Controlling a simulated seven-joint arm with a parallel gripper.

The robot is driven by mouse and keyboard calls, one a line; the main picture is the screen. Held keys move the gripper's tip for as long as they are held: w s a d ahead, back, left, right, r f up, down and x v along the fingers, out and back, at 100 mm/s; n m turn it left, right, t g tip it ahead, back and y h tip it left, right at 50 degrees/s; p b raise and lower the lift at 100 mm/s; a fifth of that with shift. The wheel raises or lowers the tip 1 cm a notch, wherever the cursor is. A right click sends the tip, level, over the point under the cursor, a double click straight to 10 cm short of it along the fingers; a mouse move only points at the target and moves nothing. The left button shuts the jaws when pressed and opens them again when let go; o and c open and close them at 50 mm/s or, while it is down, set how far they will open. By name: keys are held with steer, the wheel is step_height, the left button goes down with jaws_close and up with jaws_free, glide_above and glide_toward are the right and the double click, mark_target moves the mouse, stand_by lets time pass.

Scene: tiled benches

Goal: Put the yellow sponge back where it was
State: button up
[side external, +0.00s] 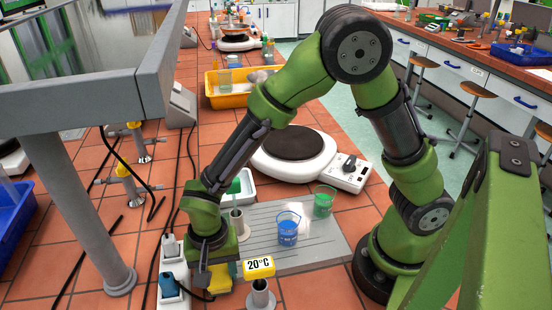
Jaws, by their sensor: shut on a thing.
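The yellow sponge (220,281) is at the front of the bench, just left of the 20°C sign. My gripper (216,268) points down over it and is shut on it. The fingers and wrist cover part of the sponge. I cannot tell whether its underside touches the tiles.
A 20°C sign (259,266) on a metal stand (261,296) is close right of the gripper. A grey draining mat (320,255) holds a blue-liquid beaker (287,232) and a green-liquid beaker (323,205). A socket strip (174,268) is close left. A hotplate (275,167) stands behind.

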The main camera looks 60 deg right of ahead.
mark_target(217, 272)
steer(key=o, duration=1.3)
steer(key=shift+f, duration=0.1)
step_height(217, 272, up, 12)
steer(key=shift+s+d+r+n+t+y, duration=0.35)
steer(key=shift+s+d+r+n+t, duration=0.65)
steer(key=shift+d+r, duration=1.45)
steer(key=shift+s+d+r+n+t+y, duration=0.3)
steer(key=shift+s+d+r+n+t, duration=0.7)
steer(key=shift+d, duration=2.4)
steer(key=shift+s+d+r+n+t+y, duration=0.45)
steer(key=shift+s+d+r+t, duration=1)
steer(key=shift+d+r, duration=1.2)
steer(key=shift+w+d+f, duration=0.25)
steer(key=shift+d, duration=0.05)
